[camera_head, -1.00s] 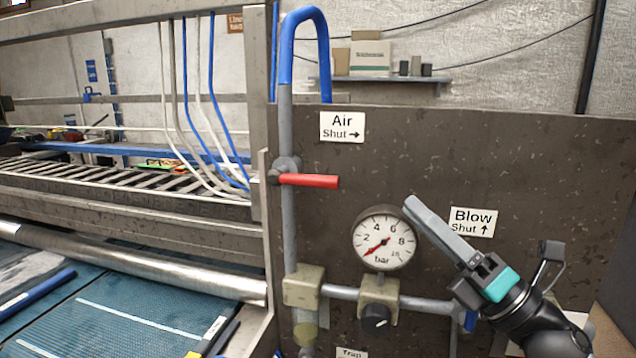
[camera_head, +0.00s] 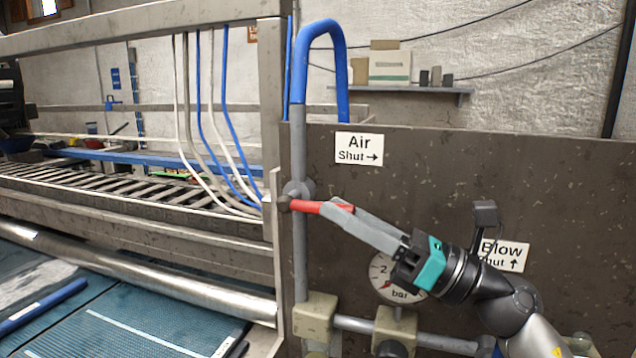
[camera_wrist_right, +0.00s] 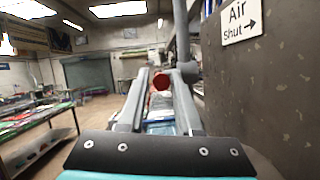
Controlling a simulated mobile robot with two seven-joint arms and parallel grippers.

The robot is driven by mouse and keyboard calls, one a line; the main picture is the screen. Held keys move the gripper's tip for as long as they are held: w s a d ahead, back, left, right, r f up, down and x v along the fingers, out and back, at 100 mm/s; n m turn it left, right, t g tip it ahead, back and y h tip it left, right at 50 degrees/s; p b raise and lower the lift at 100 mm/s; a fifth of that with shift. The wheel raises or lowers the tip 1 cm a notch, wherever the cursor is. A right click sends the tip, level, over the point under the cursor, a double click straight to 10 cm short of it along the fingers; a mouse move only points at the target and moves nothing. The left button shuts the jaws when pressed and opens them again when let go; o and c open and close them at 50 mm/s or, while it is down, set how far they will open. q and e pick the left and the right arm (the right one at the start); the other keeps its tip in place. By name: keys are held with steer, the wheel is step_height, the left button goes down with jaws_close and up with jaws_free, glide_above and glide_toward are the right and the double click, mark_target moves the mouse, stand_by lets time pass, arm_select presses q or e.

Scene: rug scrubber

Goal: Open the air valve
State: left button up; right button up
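The air valve has a red lever (camera_head: 308,206) on a grey vertical pipe (camera_head: 299,250), below the white "Air Shut →" sign (camera_head: 359,149). The lever points right, the way the sign's arrow points. My right gripper (camera_head: 340,208) reaches in from the right, its fingertips overlapping the lever's outer end in the head view. In the right wrist view the lever's red end (camera_wrist_right: 160,81) shows between the two fingers of my right gripper (camera_wrist_right: 160,75), which stand apart with slim gaps beside it. My left gripper is not in view.
The pressure gauge (camera_head: 385,278) and the "Blow Shut ↑" sign (camera_head: 508,254) are partly hidden behind my right arm. A dark panel (camera_head: 560,180) stands behind the valve. A metal frame post (camera_head: 271,100) stands just left of the pipe.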

mark_target(317, 208)
steer(key=shift+p+x, duration=0.45)
steer(key=shift+x, duration=1.6)
steer(key=shift+c, duration=0.2)
jaws_close()
